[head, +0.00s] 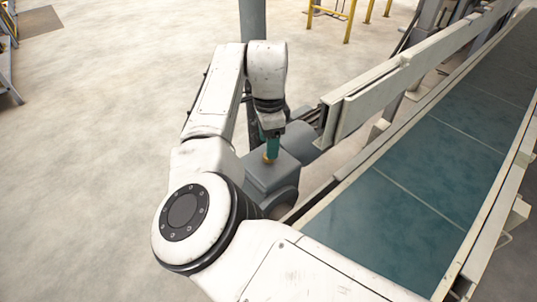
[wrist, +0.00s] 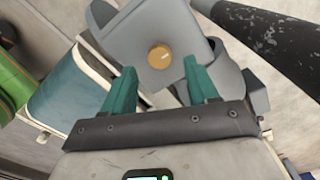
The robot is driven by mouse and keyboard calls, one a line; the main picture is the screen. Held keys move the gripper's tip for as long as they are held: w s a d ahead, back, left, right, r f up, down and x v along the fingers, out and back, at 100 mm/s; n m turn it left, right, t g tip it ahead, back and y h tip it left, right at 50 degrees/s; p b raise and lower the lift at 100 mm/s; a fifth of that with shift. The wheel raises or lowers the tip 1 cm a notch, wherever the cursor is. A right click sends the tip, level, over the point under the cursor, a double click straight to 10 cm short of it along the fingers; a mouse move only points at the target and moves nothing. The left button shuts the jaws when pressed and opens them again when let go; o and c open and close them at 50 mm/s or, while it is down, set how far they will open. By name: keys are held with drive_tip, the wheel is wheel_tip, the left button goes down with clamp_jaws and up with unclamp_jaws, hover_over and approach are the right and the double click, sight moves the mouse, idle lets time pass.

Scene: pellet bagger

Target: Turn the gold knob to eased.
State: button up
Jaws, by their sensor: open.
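The gold knob (wrist: 160,57) is a small round knob on the flat face of a grey box (wrist: 135,40). In the wrist view it shows beyond and between the teal fingertips of my gripper (wrist: 162,75), which are spread apart and empty. A small mark shows on the knob's face; I cannot read any setting label. In the head view my gripper (head: 271,148) points down over the grey box (head: 270,178), and a bit of the gold knob (head: 268,159) shows at the fingertips. I cannot tell there whether the fingers touch it.
A conveyor with a teal belt (head: 400,205) and pale side rails (head: 375,95) runs along the right, close to the box. A grey post (head: 252,20) stands behind my arm. Yellow railings (head: 349,22) stand at the back.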

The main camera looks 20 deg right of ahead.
drive_tip(key=shift+f+b, duration=0.55)
drive_tip(key=shift+f, duration=1.3)
drive_tip(key=shift+c, duration=0.2)
drive_tip(key=c, duration=1)
drive_tip(key=shift+r, duration=0.1)
